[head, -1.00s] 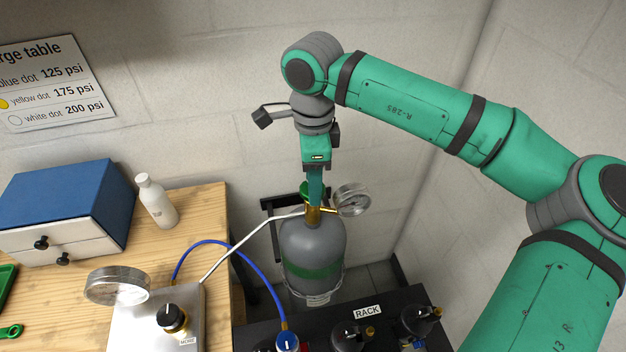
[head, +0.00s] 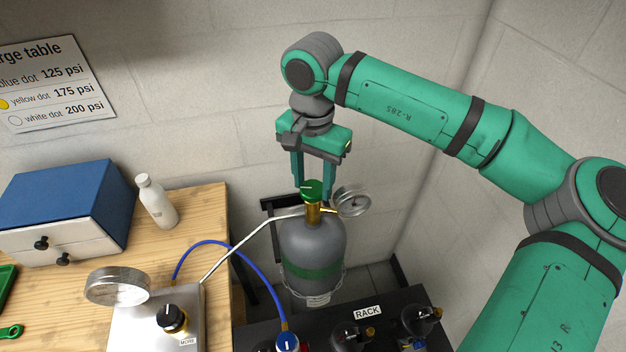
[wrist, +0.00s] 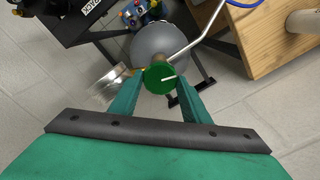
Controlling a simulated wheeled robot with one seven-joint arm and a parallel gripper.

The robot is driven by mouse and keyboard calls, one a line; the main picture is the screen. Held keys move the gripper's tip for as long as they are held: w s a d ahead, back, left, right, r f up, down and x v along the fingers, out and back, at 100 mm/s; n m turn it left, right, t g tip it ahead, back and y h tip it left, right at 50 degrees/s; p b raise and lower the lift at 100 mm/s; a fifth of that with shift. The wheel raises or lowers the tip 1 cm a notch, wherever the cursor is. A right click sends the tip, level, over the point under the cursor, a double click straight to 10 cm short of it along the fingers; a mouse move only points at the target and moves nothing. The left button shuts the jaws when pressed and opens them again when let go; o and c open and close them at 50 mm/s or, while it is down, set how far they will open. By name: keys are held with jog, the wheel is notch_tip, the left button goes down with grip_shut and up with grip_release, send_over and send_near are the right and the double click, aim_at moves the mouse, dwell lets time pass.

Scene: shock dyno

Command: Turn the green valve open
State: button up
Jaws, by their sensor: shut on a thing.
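The green valve (head: 313,190) is a round knob with a white line on top. It sits on the brass neck of a grey gas cylinder (head: 312,247) with a green band. My gripper (head: 308,186) points down over the cylinder, its two fingers on opposite sides of the knob. In the wrist view the green valve (wrist: 160,78) lies between the fingertips, and my gripper (wrist: 158,84) is shut on it. The white line there points right and slightly up. The far finger's contact is partly hidden in the head view.
A pressure gauge (head: 352,201) sticks out right of the neck, close to my fingers. A silvery pipe (head: 240,243) runs from the neck to a metal box (head: 150,325) on the wooden bench (head: 205,215). A black rack (head: 375,308) stands in front. Walls are behind and right.

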jog(key=n, duration=0.5)
jog(key=shift+a, duration=0.1)
jog(key=shift+n, duration=0.3)
dwell(0.4)
jog(key=o, duration=1)
jog(key=shift+o, duration=0.2)
jog(key=shift+d, duration=0.2)
